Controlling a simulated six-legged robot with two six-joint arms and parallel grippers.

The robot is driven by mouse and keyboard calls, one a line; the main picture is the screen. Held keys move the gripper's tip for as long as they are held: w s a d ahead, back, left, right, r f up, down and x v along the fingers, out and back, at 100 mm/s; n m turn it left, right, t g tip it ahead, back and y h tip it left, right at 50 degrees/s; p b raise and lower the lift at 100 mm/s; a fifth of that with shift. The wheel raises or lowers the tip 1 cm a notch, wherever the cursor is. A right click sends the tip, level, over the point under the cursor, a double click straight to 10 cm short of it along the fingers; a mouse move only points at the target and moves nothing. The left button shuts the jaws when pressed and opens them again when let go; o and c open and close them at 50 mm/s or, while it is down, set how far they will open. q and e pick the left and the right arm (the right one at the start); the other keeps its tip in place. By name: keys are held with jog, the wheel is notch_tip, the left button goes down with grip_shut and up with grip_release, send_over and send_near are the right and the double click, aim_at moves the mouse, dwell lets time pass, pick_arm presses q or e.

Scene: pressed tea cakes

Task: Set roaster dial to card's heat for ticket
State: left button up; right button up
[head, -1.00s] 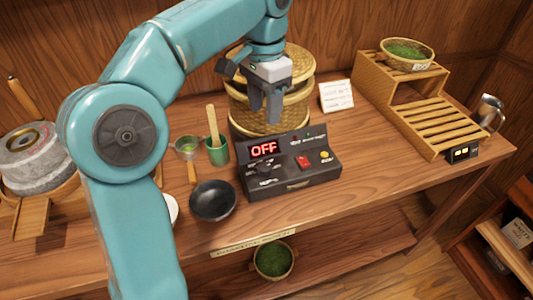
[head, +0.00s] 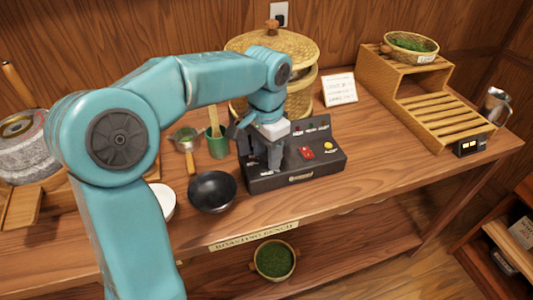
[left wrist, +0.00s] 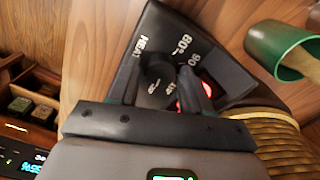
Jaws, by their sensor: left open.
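The roaster's black control box (head: 315,165) stands at the middle of the bench, with a red switch (head: 306,153) and a yellow button (head: 328,147). My left gripper (head: 268,162) is open and low over its left part, hiding the display and dial in the head view. In the left wrist view, the black dial (left wrist: 156,70) lies between the open fingers (left wrist: 160,86); contact cannot be told. Beside it I read "HEAT", "80°" and part of "90". A white card (head: 340,89) with small, unreadable writing stands behind the box. No ticket can be clearly told.
A lidded woven steamer (head: 300,47) stands close behind the box. A black bowl (head: 212,192) and a green cup (head: 217,147) are to the left. A slatted wooden rack (head: 436,112) is at right. Bare bench lies right of the box.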

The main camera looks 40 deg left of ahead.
pick_arm(q)
jog(key=shift+w+f, duration=0.1)
jog(key=c, duration=0.8)
jog(key=shift+o, duration=0.2)
jog(key=shift+n, duration=0.3)
jog(key=n+p, duration=0.1)
jog(key=n, duration=0.1)
jog(key=shift+a+n, duration=0.1)
jog(key=shift+n, duration=0.2)
jog(key=shift+n+p, duration=0.55)
jog(key=shift+n, duration=1.65)
jog(key=o, duration=0.8)
jog(key=shift+c, duration=0.2)
